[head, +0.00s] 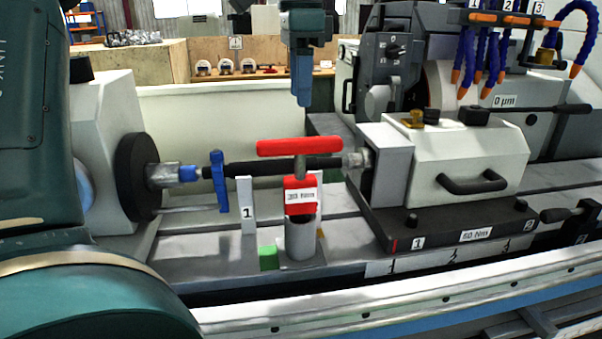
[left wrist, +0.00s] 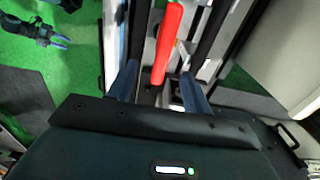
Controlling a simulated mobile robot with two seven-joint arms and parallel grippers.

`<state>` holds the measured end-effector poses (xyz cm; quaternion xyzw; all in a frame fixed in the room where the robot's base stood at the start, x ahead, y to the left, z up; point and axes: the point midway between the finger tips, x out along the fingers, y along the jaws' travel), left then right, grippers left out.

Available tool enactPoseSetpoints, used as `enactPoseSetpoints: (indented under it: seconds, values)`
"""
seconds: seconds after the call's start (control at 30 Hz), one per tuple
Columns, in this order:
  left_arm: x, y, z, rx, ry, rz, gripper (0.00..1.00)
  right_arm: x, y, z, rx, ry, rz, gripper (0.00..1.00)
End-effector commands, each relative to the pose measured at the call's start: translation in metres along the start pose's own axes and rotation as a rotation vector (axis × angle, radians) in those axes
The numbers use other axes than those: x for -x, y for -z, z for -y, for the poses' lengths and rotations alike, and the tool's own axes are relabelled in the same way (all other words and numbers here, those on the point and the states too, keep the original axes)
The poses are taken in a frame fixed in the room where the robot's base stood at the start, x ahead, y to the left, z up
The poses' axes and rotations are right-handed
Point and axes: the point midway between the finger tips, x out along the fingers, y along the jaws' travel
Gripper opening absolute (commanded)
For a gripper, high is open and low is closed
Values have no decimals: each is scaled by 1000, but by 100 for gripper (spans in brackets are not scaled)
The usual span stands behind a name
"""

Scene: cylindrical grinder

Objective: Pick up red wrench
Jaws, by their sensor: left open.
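The red wrench has a red T-shaped handle (head: 300,147) on a short stem. A red block marked 30 Nm sits below the handle, above a grey cylindrical stand on the machine bed. My left gripper (head: 303,98) points down from above, over the handle and apart from it; its fingers show edge-on there. In the left wrist view, the left gripper (left wrist: 160,78) is open and empty, and the red handle (left wrist: 168,40) lies ahead, running lengthwise between the line of the fingers. A small dark gripper with bluish fingers (left wrist: 60,42), seemingly my right, shows over green floor; its opening is unclear.
A dark shaft (head: 275,167) with a blue clamp (head: 219,180) runs just behind the wrench. A white plate marked 1 (head: 246,204) and a green block (head: 268,258) stand beside the stand. The white tailstock (head: 455,160) is at right, the dark chuck (head: 137,177) at left.

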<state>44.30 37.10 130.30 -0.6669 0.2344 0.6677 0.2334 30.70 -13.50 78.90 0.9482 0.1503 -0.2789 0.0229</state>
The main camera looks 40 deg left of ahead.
Motion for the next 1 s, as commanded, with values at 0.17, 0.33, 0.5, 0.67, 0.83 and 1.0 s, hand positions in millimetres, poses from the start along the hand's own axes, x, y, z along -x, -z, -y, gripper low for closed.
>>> enactPoseSetpoints:
  seconds: [0.17, 0.33, 0.5, 0.67, 0.83, 1.0]
  values:
    - [-9, 0, 0, -1, -3, 2, 50, 0, -2, 0, 0, 0, 3, 44]
    - [-41, -1, 0, -2, -5, 2, 50, 0, -3, 0, 1, 0, 5, 44]
    - [-69, 0, 0, -1, -4, 2, 50, 0, -3, 0, 2, 0, 6, 44]
    - [-80, 0, 0, -1, -2, 0, 50, 1, -2, 0, 2, 0, 6, 44]
    - [-98, -1, 2, -2, -5, 2, 50, 4, 2, -1, 1, -2, 9, 44]
    - [-123, 0, 5, 0, -3, 1, 50, 5, 0, -3, 0, -8, 22, 44]
